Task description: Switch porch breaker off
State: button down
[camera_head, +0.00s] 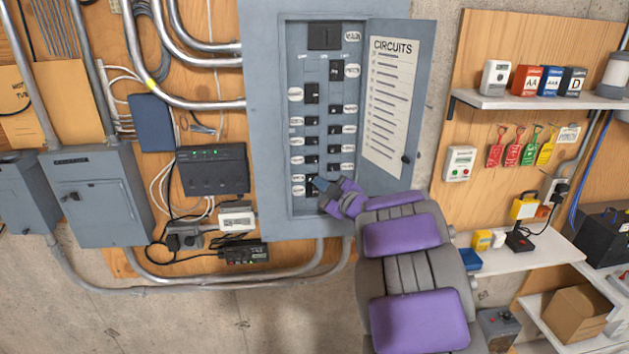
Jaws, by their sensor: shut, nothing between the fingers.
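A grey breaker panel (268,130) hangs on the wall with its door (392,100) swung open to the right. A circuits list (389,97) is on the inside of the door. Black breakers (312,140) run down the middle of the panel with white handwritten labels on both sides. The label writing is too small to read surely, so I cannot tell which is the porch breaker. My gripper (320,184) is shut and empty at the lowest breakers. Its tip is close to the bottom row; I cannot tell whether it touches. It hides part of the lower right breakers and labels.
The open panel door stands just right of and above my gripper. Left are a black router box (212,169), cables and grey boxes (98,195). Right are shelves (540,98) with battery boxes, hanging tags and a small cardboard box (576,314). Conduits run below the panel.

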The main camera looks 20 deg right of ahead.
jog(key=s, duration=0.2)
jog(key=s+a, duration=0.1)
jog(key=shift+s, duration=0.35)
dwell(0.3)
jog(key=s+f+m+g+h+b, duration=0.3)
jog(key=s+f+m+g+h, duration=0.25)
jog(key=s, duration=0.35)
jog(key=s+f+m+g+h+b, duration=0.4)
jog(key=s+f+m, duration=0.15)
jog(key=s, duration=0.25)
jog(key=s+a+f+g+y+b, duration=0.1)
jog(key=s+a+f+g, duration=0.2)
jog(key=s, duration=0.7)
jog(key=s+a+f+g+y+b, duration=0.1)
jog(key=s+a+f+g+y, duration=0.1)
jog(key=s+a, duration=0.6)
jog(key=s+a+f+g+y+b, duration=0.2)
jog(key=s+a+f+g, duration=0.3)
jog(key=s, duration=0.7)
jog(key=shift+a+f+m, duration=0.3)
jog(key=shift+a+f, duration=0.25)
jog(key=shift+a, duration=0.2)
